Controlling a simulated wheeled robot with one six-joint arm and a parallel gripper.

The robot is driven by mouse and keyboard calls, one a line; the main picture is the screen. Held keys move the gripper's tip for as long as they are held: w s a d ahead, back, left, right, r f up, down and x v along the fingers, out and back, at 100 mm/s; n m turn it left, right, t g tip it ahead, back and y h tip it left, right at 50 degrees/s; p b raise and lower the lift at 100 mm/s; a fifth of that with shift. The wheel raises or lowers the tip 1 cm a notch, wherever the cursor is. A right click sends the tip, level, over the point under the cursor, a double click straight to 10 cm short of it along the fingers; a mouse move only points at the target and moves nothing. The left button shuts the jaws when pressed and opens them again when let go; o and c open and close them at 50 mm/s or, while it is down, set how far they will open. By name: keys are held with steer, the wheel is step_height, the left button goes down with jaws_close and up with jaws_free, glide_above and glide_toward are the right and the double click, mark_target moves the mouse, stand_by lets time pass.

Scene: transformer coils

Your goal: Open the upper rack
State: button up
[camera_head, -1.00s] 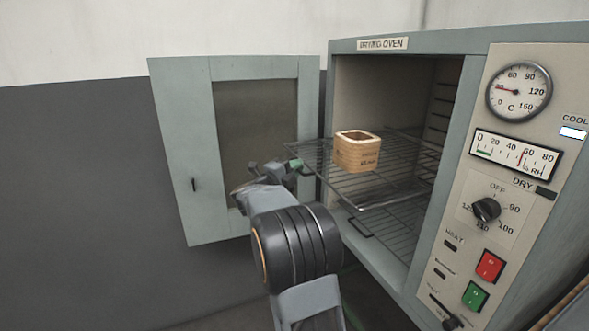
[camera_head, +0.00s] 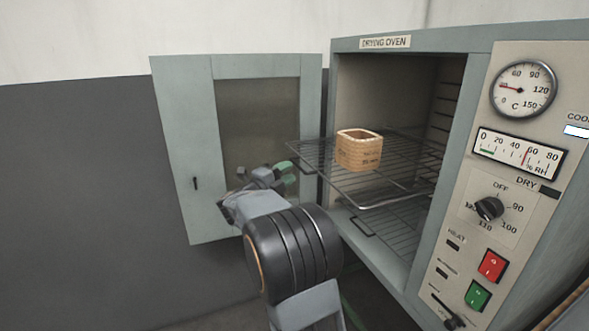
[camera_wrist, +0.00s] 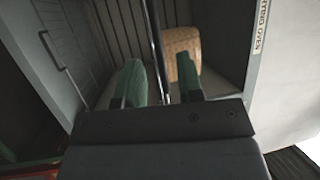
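The upper rack (camera_head: 330,178) is a wire shelf that sticks out of the oven's opening, over the sill. A tan square coil (camera_head: 358,152) stands upright on it; the coil also shows in the wrist view (camera_wrist: 184,45). My gripper (camera_head: 278,178) is just left of and below the rack's front edge, apart from it in the head view. In the wrist view its two green-padded fingers (camera_wrist: 161,82) are spread with nothing held between them. A dark rod of the rack (camera_wrist: 156,35) lies beyond the gap between them.
The drying oven's door (camera_head: 188,150) stands wide open at the left, behind my gripper. A lower rack (camera_head: 392,232) sits inside the oven below the upper one. The control panel (camera_head: 495,185) is on the oven's right side.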

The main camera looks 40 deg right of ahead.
steer(key=a+f, duration=0.1)
steer(key=a, duration=0.8)
steer(key=shift+s+f, duration=0.3)
steer(key=shift+s, duration=0.15)
